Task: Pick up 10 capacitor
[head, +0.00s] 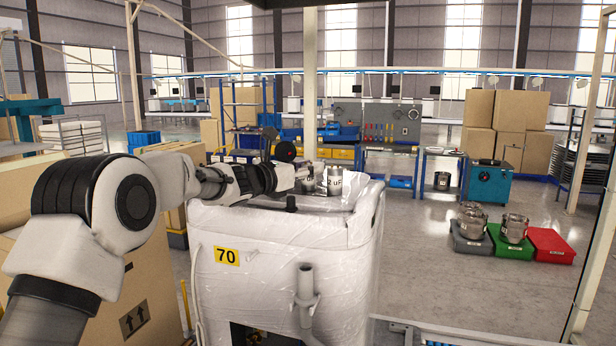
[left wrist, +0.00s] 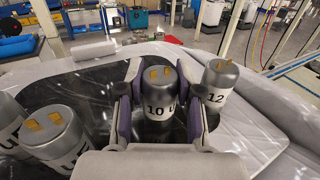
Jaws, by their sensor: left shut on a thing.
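The capacitor marked 10 (left wrist: 162,92) is a dark grey cylinder with a pale label band and two brass terminals on top. It stands upright between the fingers of my left gripper (left wrist: 163,76), which is shut on it. In the head view the left gripper (head: 303,177) is over the top of the white wrapped container (head: 300,240). A capacitor marked 12 (left wrist: 220,88) stands just right of the right finger; it also shows in the head view (head: 338,181). More capacitors (left wrist: 54,138) stand to the left in the wrist view. My right gripper is not in view.
The container has a raised, plastic-wrapped rim (left wrist: 250,120) around a dark top surface. A cardboard box stands at the left, under my arm. Grey, green (head: 512,248) and red (head: 550,246) bins stand on the floor at the right, with open floor before them.

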